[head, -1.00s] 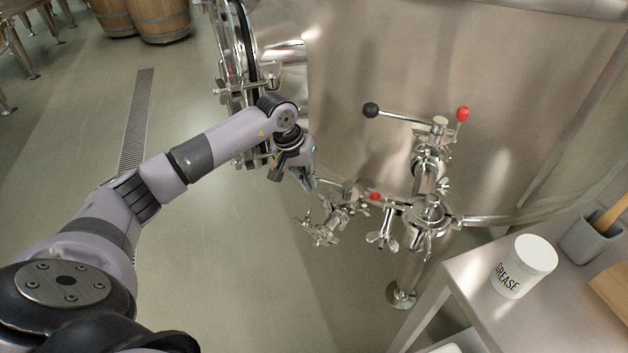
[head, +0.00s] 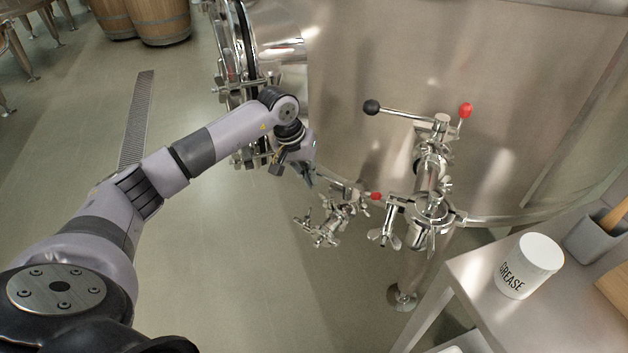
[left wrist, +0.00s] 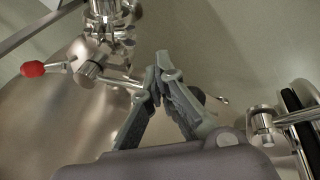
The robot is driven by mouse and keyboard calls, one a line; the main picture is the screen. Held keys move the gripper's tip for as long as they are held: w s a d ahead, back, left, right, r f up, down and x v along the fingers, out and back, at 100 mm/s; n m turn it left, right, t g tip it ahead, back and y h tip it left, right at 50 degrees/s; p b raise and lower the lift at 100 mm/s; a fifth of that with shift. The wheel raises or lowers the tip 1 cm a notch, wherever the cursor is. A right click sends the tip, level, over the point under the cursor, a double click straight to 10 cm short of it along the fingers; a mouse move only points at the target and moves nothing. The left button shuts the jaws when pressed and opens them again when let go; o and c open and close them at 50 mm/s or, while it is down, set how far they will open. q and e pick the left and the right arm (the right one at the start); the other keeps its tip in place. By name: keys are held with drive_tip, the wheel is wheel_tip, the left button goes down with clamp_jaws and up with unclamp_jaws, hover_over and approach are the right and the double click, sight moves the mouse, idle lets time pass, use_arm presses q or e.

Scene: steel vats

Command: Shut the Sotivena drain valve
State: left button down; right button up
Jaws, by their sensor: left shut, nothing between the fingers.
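The lower valve (head: 345,203) is a steel fitting low on the vat's front, with a lever that has a red knob (head: 375,196) at its right end. In the left wrist view the red knob (left wrist: 33,69) is at left, and the steel lever (left wrist: 120,79) runs right from its hub, behind my fingers. A dark ball (left wrist: 198,94) shows partly beyond them. My left gripper (head: 311,183) is shut and empty at the lever's left part; its fingertips (left wrist: 162,62) meet across the lever in that view. Contact is unclear. My right gripper is out of view. No valve name is legible.
An upper valve (head: 433,150) with a long lever, black knob (head: 371,107) and red knob (head: 466,110) stands right of the lower one. A steel table (head: 476,291) with a grease tub (head: 528,265) is at right. The vat's round door (head: 240,60) is behind my arm.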

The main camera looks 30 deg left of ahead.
use_arm(q)
drive_tip(key=s+p+v, duration=0.1)
drive_tip(key=p+v, duration=0.3)
drive_tip(key=v, duration=0.4)
drive_tip(key=shift+s, duration=0.15)
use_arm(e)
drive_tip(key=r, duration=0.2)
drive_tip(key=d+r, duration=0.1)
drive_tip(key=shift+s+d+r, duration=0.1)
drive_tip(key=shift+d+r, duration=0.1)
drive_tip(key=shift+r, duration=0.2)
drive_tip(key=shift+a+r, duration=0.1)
